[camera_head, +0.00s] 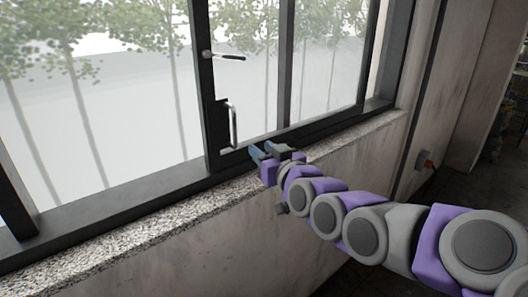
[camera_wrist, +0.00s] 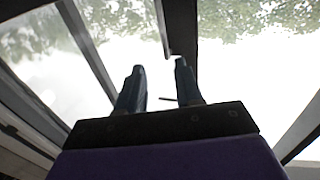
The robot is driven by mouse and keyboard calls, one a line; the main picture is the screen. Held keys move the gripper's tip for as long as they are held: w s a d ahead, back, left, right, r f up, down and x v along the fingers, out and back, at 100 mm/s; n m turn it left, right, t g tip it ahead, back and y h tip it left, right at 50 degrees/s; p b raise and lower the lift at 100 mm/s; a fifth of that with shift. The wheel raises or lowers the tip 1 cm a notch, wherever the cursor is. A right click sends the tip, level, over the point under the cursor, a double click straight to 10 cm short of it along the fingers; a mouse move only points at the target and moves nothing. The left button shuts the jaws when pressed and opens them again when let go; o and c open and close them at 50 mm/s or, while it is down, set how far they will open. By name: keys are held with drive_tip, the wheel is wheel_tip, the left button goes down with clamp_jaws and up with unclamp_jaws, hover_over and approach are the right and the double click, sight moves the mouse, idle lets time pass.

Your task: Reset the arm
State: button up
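My arm stretches from the lower right of the head view toward the window. My gripper (camera_head: 264,152) is at its end, by the sill and just below the window's lower frame. In the wrist view the two dark fingers of my gripper (camera_wrist: 158,68) stand apart with a visible gap and nothing held between them. A dark window frame bar and a thin handle-like piece show behind the fingers there. I cannot tell from the views whether the gripper touches the frame or sill.
The dark-framed window (camera_head: 290,70) has a lever handle (camera_head: 228,57) and a metal pull handle (camera_head: 232,124) above my gripper. The speckled stone sill (camera_head: 130,230) runs below it. A concrete wall (camera_head: 200,255) lies under the sill.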

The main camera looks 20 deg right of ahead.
idle(0.3)
drive_tip(key=s+a+f+g+b, duration=0.1)
drive_tip(key=s+a+f+g, duration=0.25)
drive_tip(key=f, duration=0.25)
drive_tip(key=s+a+f+n+g, duration=0.1)
drive_tip(key=s+a+f+g, duration=0.1)
drive_tip(key=s+f+g, duration=0.3)
drive_tip(key=s+a+f+g+b, duration=0.1)
drive_tip(key=s+a+f, duration=0.2)
drive_tip(key=f, duration=0.4)
drive_tip(key=s+f+g, duration=0.3)
drive_tip(key=s, duration=0.5)
drive_tip(key=s+f+m+g+h+b, duration=0.1)
drive_tip(key=s+f+g, duration=0.2)
drive_tip(key=s, duration=0.6)
drive_tip(key=s+f+m+g+h+b, duration=0.1)
drive_tip(key=s+g, duration=0.3)
drive_tip(key=s, duration=0.5)
drive_tip(key=shift+s+a+f, duration=0.2)
drive_tip(key=shift+a+f, duration=0.1)
drive_tip(key=shift+f, duration=0.6)
